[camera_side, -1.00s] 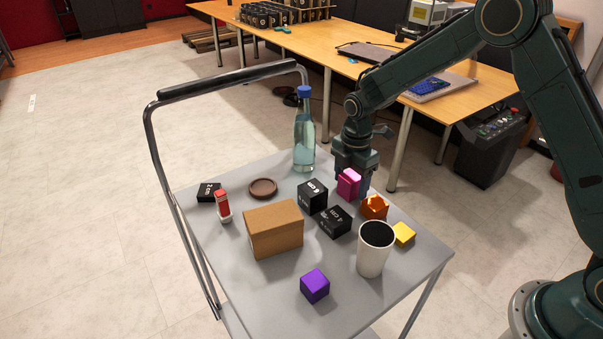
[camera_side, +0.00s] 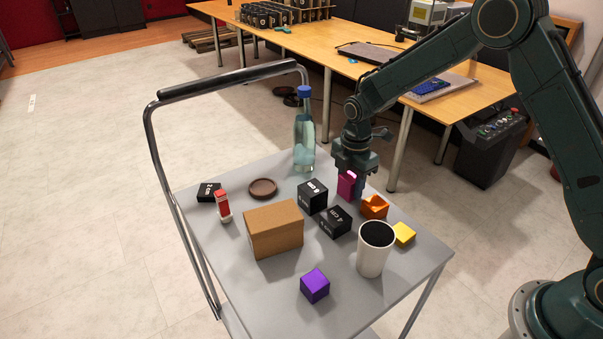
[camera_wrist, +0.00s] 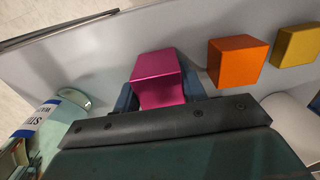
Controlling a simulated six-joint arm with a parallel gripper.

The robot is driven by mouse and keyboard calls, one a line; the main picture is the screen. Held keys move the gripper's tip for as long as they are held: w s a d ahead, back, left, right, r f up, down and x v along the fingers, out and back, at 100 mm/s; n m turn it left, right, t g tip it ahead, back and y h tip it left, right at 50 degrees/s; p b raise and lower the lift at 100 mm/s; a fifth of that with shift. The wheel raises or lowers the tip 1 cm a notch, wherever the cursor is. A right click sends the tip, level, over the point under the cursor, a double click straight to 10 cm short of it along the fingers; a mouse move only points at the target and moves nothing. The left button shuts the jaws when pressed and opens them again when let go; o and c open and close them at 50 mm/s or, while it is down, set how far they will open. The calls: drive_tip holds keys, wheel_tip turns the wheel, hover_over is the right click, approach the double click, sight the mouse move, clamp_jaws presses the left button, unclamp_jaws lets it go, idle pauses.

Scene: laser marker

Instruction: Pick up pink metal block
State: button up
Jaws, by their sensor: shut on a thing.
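The pink metal block (camera_side: 347,185) is at the back right part of the grey cart top, under my gripper (camera_side: 352,187). In the wrist view the pink block (camera_wrist: 159,80) sits between the two dark fingers of my gripper (camera_wrist: 165,92), one on each side of it. My gripper points down and is shut on the block. Whether the block's underside touches the cart top cannot be told, as its lower part is close to the surface.
An orange block (camera_side: 374,207), a yellow block (camera_side: 404,234) and a white cup (camera_side: 375,250) stand to the right. Black boxes (camera_side: 312,196), a cardboard box (camera_side: 273,229) and a water bottle (camera_side: 304,135) are to the left. A purple block (camera_side: 314,286) is in front.

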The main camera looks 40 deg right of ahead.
sight(350, 176)
drive_tip(key=shift+r, duration=0.15)
wheel_tip(350, 176, up, 20)
idle(0.8)
drive_tip(key=shift+a, duration=0.15)
idle(0.4)
